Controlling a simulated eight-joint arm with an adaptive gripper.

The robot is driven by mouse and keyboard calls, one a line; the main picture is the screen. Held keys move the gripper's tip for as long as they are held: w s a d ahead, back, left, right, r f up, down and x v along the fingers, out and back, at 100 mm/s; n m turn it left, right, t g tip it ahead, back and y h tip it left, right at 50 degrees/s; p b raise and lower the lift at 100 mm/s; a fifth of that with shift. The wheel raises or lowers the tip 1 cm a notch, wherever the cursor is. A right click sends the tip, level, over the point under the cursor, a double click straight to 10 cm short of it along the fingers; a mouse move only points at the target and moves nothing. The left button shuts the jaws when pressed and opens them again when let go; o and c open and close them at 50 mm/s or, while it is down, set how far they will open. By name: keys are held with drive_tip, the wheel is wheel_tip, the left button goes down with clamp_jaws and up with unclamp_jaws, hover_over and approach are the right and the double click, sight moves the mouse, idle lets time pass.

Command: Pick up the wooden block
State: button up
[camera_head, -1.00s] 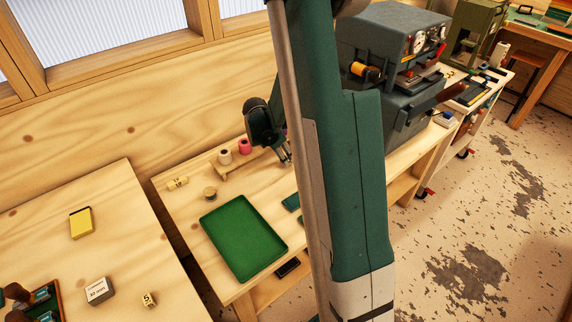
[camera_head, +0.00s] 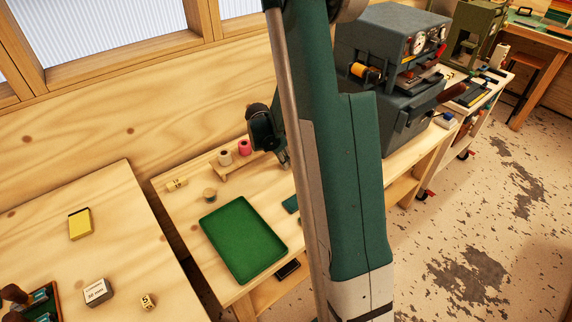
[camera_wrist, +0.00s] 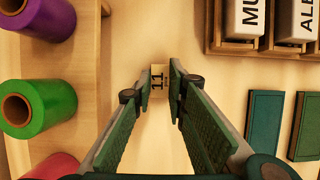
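In the wrist view a small pale wooden block (camera_wrist: 158,78) marked "11" lies on the light wooden surface, between the far ends of my gripper's two fingers. My gripper (camera_wrist: 160,82) is open, with one green-padded finger on each side of the block and narrow gaps beside it. I cannot tell whether the tips are level with the block or still above it. In the head view my gripper (camera_head: 284,161) points down over the back of the bench, partly behind my own arm. This block is hidden there.
Purple (camera_wrist: 40,18), green (camera_wrist: 38,108) and red (camera_wrist: 55,168) rolls stand on a rack at left. A wooden holder (camera_wrist: 228,48) with lettered blocks is at upper right; teal flat pieces (camera_wrist: 262,120) lie at right. A green tray (camera_head: 243,238) lies in front.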

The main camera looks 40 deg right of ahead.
drive_tip(key=shift+c, duration=0.5)
wheel_tip(320, 180, up, 10)
drive_tip(key=p, duration=0.2)
idle(0.4)
drive_tip(key=shift+a, duration=0.1)
idle(0.9)
drive_tip(key=w+a+r+n+t+p, duration=0.1)
drive_tip(key=w+a+r+n+p, duration=0.2)
drive_tip(key=a, duration=1.4)
drive_tip(key=w+a+r+n+t+p, duration=0.1)
drive_tip(key=w+a+r+p, duration=0.25)
drive_tip(key=a, duration=1.35)
drive_tip(key=s+a+r+n+p, duration=0.1)
drive_tip(key=s+a+r+p, duration=0.1)
drive_tip(key=a, duration=0.9)
drive_tip(key=s+a+r+n+y+p, duration=0.1)
drive_tip(key=s+a+r+n, duration=0.1)
drive_tip(key=a, duration=1)
drive_tip(key=s+a+r+n+t+p, duration=0.1)
drive_tip(key=s+a, duration=0.4)
drive_tip(key=a, duration=0.6)
wheel_tip(320, 180, up, 3)
drive_tip(key=shift+a+f+n+p, duration=0.1)
drive_tip(key=shift+a+n+p, duration=0.35)
drive_tip(key=shift+p, duration=0.35)
